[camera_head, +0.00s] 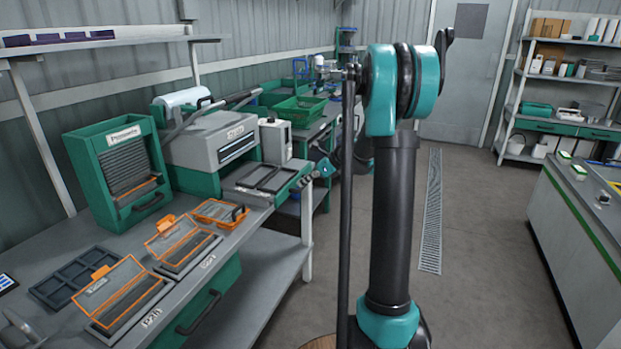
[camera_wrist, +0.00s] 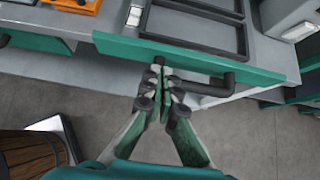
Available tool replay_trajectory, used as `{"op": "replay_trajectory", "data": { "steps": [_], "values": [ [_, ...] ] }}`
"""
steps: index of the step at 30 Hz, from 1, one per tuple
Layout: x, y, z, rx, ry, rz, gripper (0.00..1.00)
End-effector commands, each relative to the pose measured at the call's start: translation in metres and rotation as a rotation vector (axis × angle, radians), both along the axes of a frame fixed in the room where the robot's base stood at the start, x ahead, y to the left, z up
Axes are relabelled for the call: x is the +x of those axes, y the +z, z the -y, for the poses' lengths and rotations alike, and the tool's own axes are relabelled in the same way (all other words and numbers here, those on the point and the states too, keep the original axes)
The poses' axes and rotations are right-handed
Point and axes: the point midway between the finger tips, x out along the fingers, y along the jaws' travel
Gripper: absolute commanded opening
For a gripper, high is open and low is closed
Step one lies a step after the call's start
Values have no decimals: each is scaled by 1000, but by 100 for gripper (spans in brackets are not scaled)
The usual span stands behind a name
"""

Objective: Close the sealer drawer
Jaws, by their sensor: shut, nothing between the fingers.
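The sealer (camera_head: 210,143) is a grey and green machine on the bench, with a film roll on top. Its drawer (camera_head: 240,190) stands out from the body, carrying a dark framed tray (camera_head: 267,178). In the wrist view the drawer's green front (camera_wrist: 250,66) spans the top, with a dark bar handle (camera_wrist: 205,86) below it. My gripper (camera_wrist: 163,78) is shut and empty, its fingertips at the drawer front near the handle's left end. I cannot tell whether they touch. In the head view my gripper (camera_head: 322,171) is small and partly merges with the drawer's end.
A green slatted unit (camera_head: 122,170) stands left of the sealer. Orange-framed trays (camera_head: 125,292) lie along the bench front. Green crates (camera_head: 299,108) sit behind the sealer. The floor (camera_head: 480,250) to the right is clear up to a grey counter (camera_head: 575,240).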

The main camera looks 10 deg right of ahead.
Motion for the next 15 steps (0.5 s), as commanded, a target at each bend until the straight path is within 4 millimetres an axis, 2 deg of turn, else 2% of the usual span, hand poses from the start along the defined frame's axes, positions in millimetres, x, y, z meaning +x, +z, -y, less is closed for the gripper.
{"op": "replay_trajectory", "data": {
  "steps": [6, 15],
  "values": [
    [12, -20, -18, -1, 1, 0, 0],
    [16, -26, -25, 0, 1, -1, 0]
  ]
}}
